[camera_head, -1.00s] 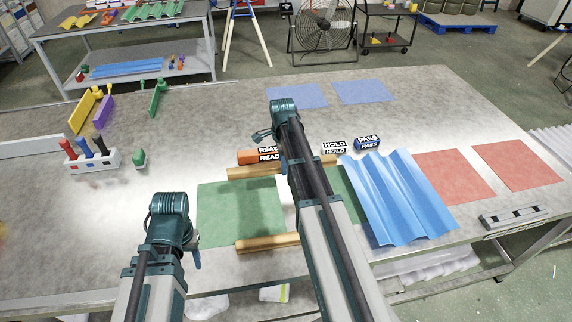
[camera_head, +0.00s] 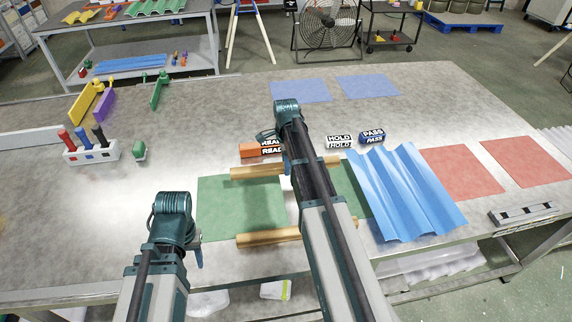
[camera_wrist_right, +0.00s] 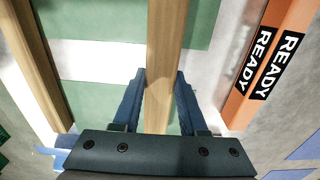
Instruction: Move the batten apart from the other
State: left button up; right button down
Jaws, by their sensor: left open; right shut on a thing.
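Two light wooden battens lie roughly parallel across the green mats. The far batten (camera_head: 256,172) is close to the orange READY block; the near batten (camera_head: 266,236) is at the front of the mats. My right gripper (camera_wrist_right: 160,76) is shut on the far batten, which runs between its fingers in the right wrist view (camera_wrist_right: 166,35). The near batten also shows there at the left (camera_wrist_right: 34,62). In the head view my right arm hides the middle of both battens. My left gripper (camera_head: 198,252) is open and empty, left of the near batten's end.
The orange READY block (camera_head: 255,152) stands just behind the far batten. HOLD (camera_head: 339,141) and PASS (camera_head: 372,136) blocks stand to the right. A blue corrugated sheet (camera_head: 405,195) lies by the battens' right ends. Green mats (camera_head: 225,205) and red mats (camera_head: 455,172) lie on the table.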

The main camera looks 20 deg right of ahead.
pick_arm(q)
jog(key=shift+f+b, duration=2)
jog(key=shift+f, duration=0.25)
pick_arm(e)
jog(key=shift+f, duration=2.25)
jog(key=shift+c, duration=1.8)
grip_release()
pick_arm(q)
jog(key=shift+r, duration=0.15)
pick_arm(e)
jog(key=shift+r, duration=0.2)
notch_tip(320, 180, up, 14)
jog(key=p, duration=1.4)
jog(key=shift+f, duration=0.2)
pick_arm(q)
notch_tip(320, 180, up, 14)
jog(key=shift+f, duration=0.2)
pick_arm(e)
jog(key=shift+f, duration=0.1)
